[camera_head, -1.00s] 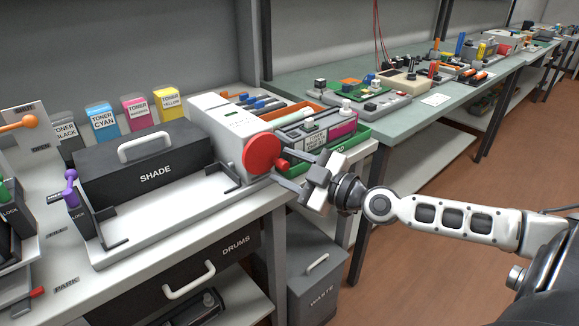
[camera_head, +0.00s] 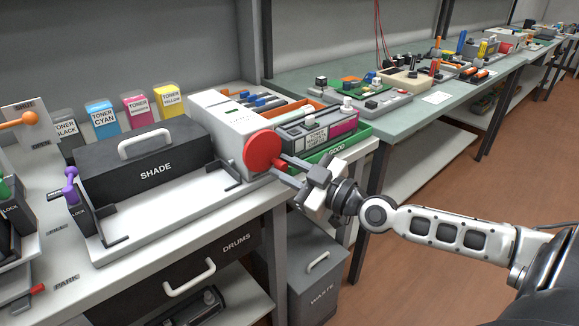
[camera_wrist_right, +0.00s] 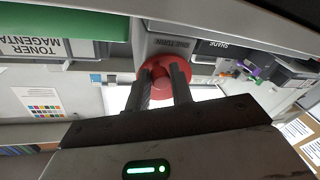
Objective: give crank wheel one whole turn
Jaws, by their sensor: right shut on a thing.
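The red crank wheel (camera_head: 262,151) is on the right end face of a white machine (camera_head: 228,125) on the bench. A red knob (camera_head: 281,164) stands out from the wheel's right side. My right gripper (camera_head: 284,168) comes in from the right, shut on the crank knob. In the right wrist view the two dark fingers (camera_wrist_right: 165,84) lie on both sides of the knob (camera_wrist_right: 161,80), with the red wheel (camera_wrist_right: 190,72) behind them. My left gripper is not in view.
A dark SHADE box (camera_head: 146,168) with a handle stands left of the machine. A green GOOD tray (camera_head: 330,154) holding a magenta toner cartridge (camera_head: 343,126) is close behind my gripper. A grey WASTE bin (camera_head: 315,283) stands below. The floor at right is clear.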

